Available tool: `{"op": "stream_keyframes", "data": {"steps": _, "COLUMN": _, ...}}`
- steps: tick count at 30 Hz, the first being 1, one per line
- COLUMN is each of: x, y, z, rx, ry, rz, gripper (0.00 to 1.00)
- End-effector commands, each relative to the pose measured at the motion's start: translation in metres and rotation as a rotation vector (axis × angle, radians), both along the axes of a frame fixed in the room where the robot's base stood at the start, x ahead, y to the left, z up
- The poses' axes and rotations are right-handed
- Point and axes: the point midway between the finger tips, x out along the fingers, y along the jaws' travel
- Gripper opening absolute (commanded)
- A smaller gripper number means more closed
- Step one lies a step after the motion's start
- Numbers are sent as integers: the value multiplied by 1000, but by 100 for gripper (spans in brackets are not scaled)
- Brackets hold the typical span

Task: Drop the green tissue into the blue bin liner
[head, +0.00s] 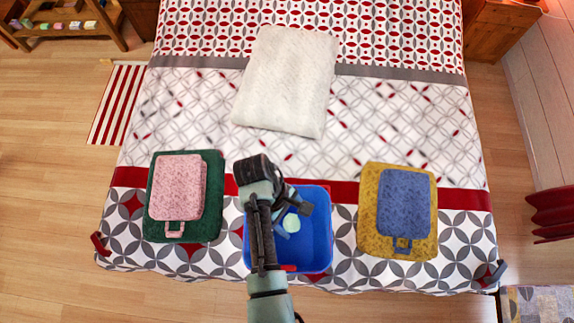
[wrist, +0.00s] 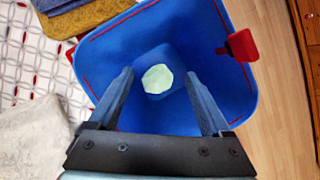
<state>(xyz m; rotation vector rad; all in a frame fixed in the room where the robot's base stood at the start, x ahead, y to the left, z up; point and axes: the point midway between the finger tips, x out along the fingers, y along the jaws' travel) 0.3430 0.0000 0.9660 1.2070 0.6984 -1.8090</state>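The blue bin liner (head: 320,248) is an open-topped blue container with red trim near the foot of the bed. It also fills much of the wrist view (wrist: 236,85). The pale green tissue (head: 291,222) is a small crumpled piece seen inside the bin. In the wrist view the tissue (wrist: 157,79) appears down on the bin's floor, beyond the fingertips. My gripper (head: 293,212) is over the bin's opening. In the wrist view its two fingers (wrist: 160,76) are spread wide, with nothing held between them. My arm hides part of the bin's left side in the head view.
A pink bag (head: 177,188) on a green folded cloth (head: 214,205) lies left of the bin. A blue bag (head: 404,202) on a mustard folded cloth (head: 368,235) lies right. A white folded blanket (head: 287,80) lies farther up the bed. Wooden floor surrounds the bed.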

Motion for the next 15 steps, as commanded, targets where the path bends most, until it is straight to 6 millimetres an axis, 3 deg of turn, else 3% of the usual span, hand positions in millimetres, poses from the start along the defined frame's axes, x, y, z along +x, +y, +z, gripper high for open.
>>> {"op": "stream_keyframes", "data": {"steps": 2, "x": 0, "y": 0, "z": 0, "rx": 0, "ry": 0, "rz": 0, "gripper": 98}}
{"op": "stream_keyframes", "data": {"steps": 11, "x": 0, "y": 0, "z": 1, "rx": 0, "ry": 0, "rz": 0, "gripper": 98}}
{"op": "stream_keyframes", "data": {"steps": 15, "x": 4, "y": 4, "z": 10, "rx": 0, "ry": -3, "rz": 1, "gripper": 98}}
